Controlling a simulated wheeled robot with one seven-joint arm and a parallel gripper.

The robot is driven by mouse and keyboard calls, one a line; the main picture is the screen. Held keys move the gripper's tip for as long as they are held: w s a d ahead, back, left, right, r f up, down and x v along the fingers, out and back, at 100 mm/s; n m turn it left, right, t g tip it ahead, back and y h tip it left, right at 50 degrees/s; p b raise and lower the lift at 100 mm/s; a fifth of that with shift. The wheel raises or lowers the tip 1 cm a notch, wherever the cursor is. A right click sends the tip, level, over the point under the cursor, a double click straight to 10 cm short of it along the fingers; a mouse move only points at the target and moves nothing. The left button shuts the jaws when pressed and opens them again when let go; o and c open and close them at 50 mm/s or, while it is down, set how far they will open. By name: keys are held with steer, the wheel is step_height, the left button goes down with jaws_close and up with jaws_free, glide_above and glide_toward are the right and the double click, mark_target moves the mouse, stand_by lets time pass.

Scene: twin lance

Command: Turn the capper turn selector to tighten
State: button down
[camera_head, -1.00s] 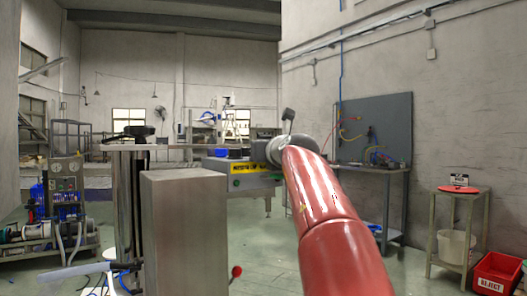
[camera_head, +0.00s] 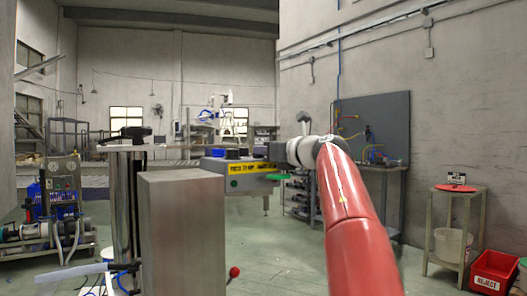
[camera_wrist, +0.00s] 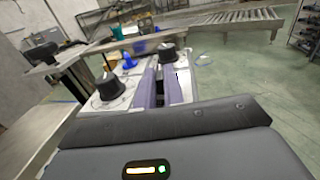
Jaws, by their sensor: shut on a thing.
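My gripper (camera_wrist: 166,78) reaches forward in the wrist view, its two grey-purple fingers close together with a narrow gap. A dark round knob (camera_wrist: 168,54) stands at the fingertips, and the fingers appear shut on it. A second dark knob (camera_wrist: 110,92) stands to the left on the same pale panel (camera_wrist: 128,72). I cannot tell which knob is the capper turn selector, and no marking or pointer can be read. In the head view my arm reaches toward a grey machine (camera_head: 222,166) with a yellow label; the fingers are hidden there.
A metal cabinet (camera_head: 184,235) stands close in front, left of my arm. A red-knobbed lever (camera_head: 234,272) sticks out beside it. A small table (camera_head: 455,192) and a red reject bin (camera_head: 494,273) are at the right. Open floor lies between.

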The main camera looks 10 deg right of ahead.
steer(key=shift+w+f+n+g+y, duration=0.1)
steer(key=shift+n+g+y, duration=0.45)
steer(key=shift+y, duration=0.25)
steer(key=shift+n, duration=0.25)
steer(key=c, duration=1.4)
jaws_free()
steer(key=shift+o, duration=0.2)
steer(key=b+v, duration=0.2)
steer(key=v, duration=0.6)
steer(key=shift+b, duration=0.3)
steer(key=shift+w, duration=0.1)
steer(key=shift+c, duration=0.4)
